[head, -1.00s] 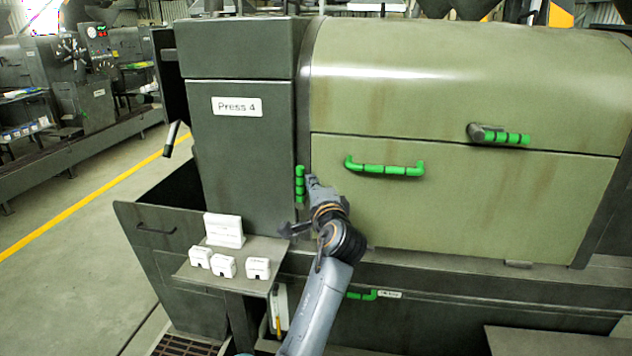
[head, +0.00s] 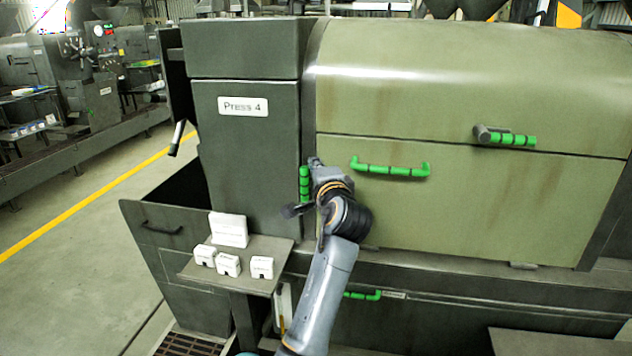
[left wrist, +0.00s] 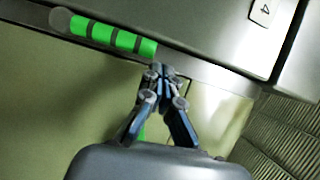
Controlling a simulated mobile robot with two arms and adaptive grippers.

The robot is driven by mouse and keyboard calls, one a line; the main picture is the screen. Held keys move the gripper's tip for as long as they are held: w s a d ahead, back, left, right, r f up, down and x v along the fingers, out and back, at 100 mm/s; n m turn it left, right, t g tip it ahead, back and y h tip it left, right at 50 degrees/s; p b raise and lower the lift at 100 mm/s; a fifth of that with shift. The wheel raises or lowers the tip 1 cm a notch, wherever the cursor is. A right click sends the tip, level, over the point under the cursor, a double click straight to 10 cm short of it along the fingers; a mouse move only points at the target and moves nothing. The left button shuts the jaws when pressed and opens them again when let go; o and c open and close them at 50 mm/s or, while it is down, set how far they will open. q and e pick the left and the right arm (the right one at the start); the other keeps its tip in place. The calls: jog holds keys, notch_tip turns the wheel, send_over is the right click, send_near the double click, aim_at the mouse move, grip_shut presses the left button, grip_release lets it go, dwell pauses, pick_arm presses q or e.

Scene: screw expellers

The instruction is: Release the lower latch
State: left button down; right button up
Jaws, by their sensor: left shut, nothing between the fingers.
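A green segmented latch handle (head: 304,184) stands upright at the seam between the dark Press 4 cabinet and the olive panel. It also shows in the left wrist view (left wrist: 112,36), with a grey round pivot at one end. My left gripper (head: 316,165) is just right of this latch in the head view. In the left wrist view its fingers (left wrist: 160,72) are shut and empty near the handle's free end; I cannot tell whether they touch it. Another green latch (head: 512,138) with a grey pivot is at the upper right. My right gripper is not in view.
A green bar handle (head: 390,169) is on the lower olive panel (head: 500,210). Another green handle (head: 362,295) is lower down. A small shelf (head: 235,280) with several white boxes juts out left of my arm. Open floor lies at the left.

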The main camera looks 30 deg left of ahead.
pick_arm(q)
notch_tip(320, 180, up, 6)
jog(key=shift+f, duration=0.15)
dwell(0.6)
